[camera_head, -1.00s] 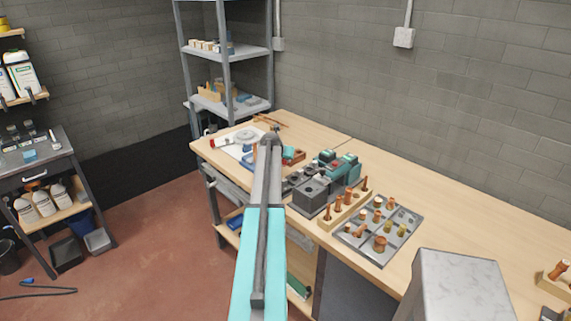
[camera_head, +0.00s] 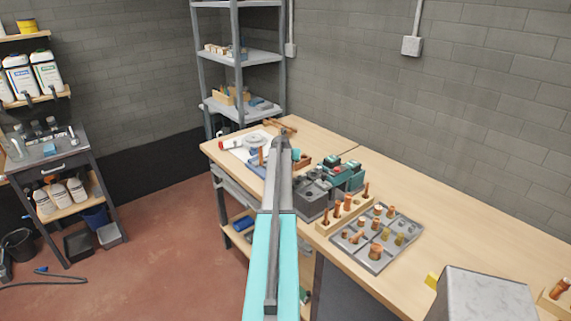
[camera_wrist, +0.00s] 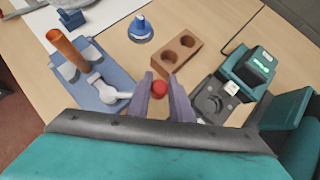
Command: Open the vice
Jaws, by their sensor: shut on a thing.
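A pale lever (camera_wrist: 110,93) extends from the vice toward my gripper (camera_wrist: 161,80). A red knob (camera_wrist: 159,87) is between my two grey fingers, and the gripper is shut on it. The knob appears to be the lever's end, but the left finger hides the join. In the head view the vice (camera_head: 257,165) is partly behind my arm, and my fingers are hidden.
A brown block with two holes (camera_wrist: 166,51) and a blue cone-shaped part (camera_wrist: 140,29) lie beyond the fingers. A teal device with a lit display (camera_wrist: 250,66) stands close on the right. A grey parts tray (camera_head: 366,262) and wooden peg rack (camera_head: 338,217) are farther along the bench.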

